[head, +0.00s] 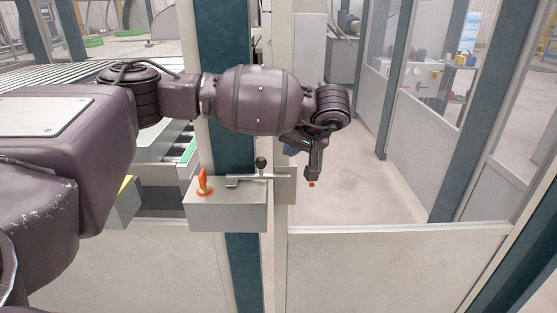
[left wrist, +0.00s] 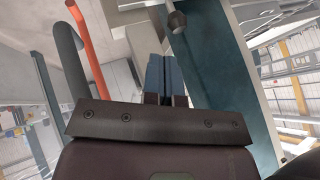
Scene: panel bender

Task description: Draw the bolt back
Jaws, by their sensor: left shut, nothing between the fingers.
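The bolt (head: 245,179) is a light grey rod lying level on a grey box on the dark post. Its black knob (head: 261,162) stands up on a short stem, and the rod's right end reaches a grey plate (head: 284,190) on the door frame. My left gripper (head: 311,182) points down to the right of the plate, apart from the knob. In the left wrist view its blue-grey fingers (left wrist: 165,76) are together and empty. A dark round knob (left wrist: 177,21) shows beyond the fingertips there. My right gripper is not in view.
The grey box (head: 228,216) carries an orange key-like handle (head: 203,182) at its left. In the left wrist view a red-orange bar (left wrist: 90,45) and a curved grey tube (left wrist: 68,62) stand left of the fingers. Open floor (head: 350,190) lies beyond the low door panel.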

